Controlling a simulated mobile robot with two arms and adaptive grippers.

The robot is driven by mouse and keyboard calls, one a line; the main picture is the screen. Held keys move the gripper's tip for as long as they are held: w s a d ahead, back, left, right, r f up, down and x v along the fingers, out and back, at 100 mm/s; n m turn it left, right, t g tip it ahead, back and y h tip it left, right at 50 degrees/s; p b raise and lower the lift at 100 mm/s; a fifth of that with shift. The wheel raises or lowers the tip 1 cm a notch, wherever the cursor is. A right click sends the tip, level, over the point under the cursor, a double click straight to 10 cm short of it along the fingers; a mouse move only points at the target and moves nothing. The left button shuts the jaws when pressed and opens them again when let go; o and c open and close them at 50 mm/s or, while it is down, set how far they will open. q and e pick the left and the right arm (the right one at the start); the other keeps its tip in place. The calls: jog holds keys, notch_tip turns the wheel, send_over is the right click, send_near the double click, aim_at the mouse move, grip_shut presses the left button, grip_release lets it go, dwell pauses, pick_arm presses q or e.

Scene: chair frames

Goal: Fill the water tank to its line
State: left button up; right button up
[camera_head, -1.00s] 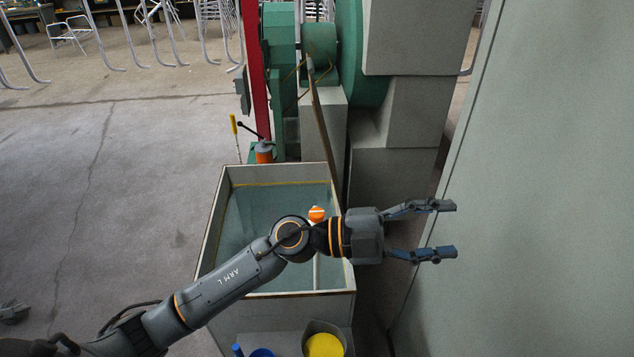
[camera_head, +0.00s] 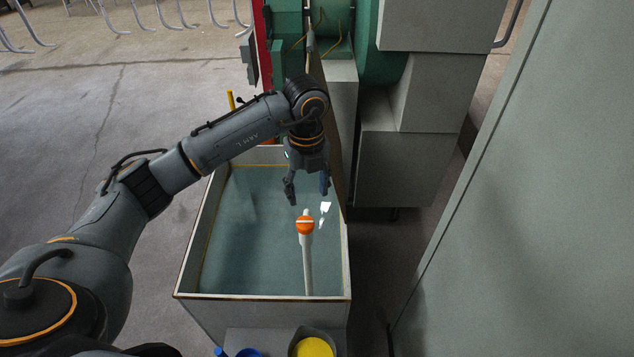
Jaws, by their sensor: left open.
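The water tank (camera_head: 192,248) is an open grey box with a yellowish inner edge, in the middle of the head view. Greenish-blue water (camera_head: 245,235) shows inside it. An orange ball with a pale band (camera_head: 305,225) sits by a white upright pipe (camera_head: 308,268) in the tank's right part. My left gripper (camera_head: 309,198) points down over the tank's back right part, above and behind the orange ball. It is open and empty, its fingers apart. I cannot tell its height above the water. The fill line is not clearly visible. My right gripper is not in view.
A yellow-topped container (camera_head: 312,347) and a blue round item (camera_head: 248,352) stand at the tank's front. Green machinery (camera_head: 382,45) and grey blocks (camera_head: 408,160) rise behind and right. A large grey panel (camera_head: 530,220) fills the right side.

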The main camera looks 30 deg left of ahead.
aim_at(305, 221)
pick_arm(q)
jog(key=s+f+b, duration=0.2)
jog(key=s, duration=0.1)
jog(key=shift+s, duration=0.1)
jog(key=f+b, duration=0.1)
jog(key=f, duration=0.1)
jog(key=w+f+b, duration=0.1)
jog(key=f, duration=0.1)
jog(key=f+b, duration=0.2)
jog(key=f, duration=0.1)
jog(key=shift+w, duration=0.25)
jog(key=shift+s+r+p, duration=0.15)
jog(key=shift+r+p, duration=0.2)
jog(key=shift+r, duration=0.15)
jog(key=c, duration=0.4)
jog(key=shift+s+r, duration=0.1)
jog(key=shift+s, duration=0.05)
jog(key=shift+c, duration=1.2)
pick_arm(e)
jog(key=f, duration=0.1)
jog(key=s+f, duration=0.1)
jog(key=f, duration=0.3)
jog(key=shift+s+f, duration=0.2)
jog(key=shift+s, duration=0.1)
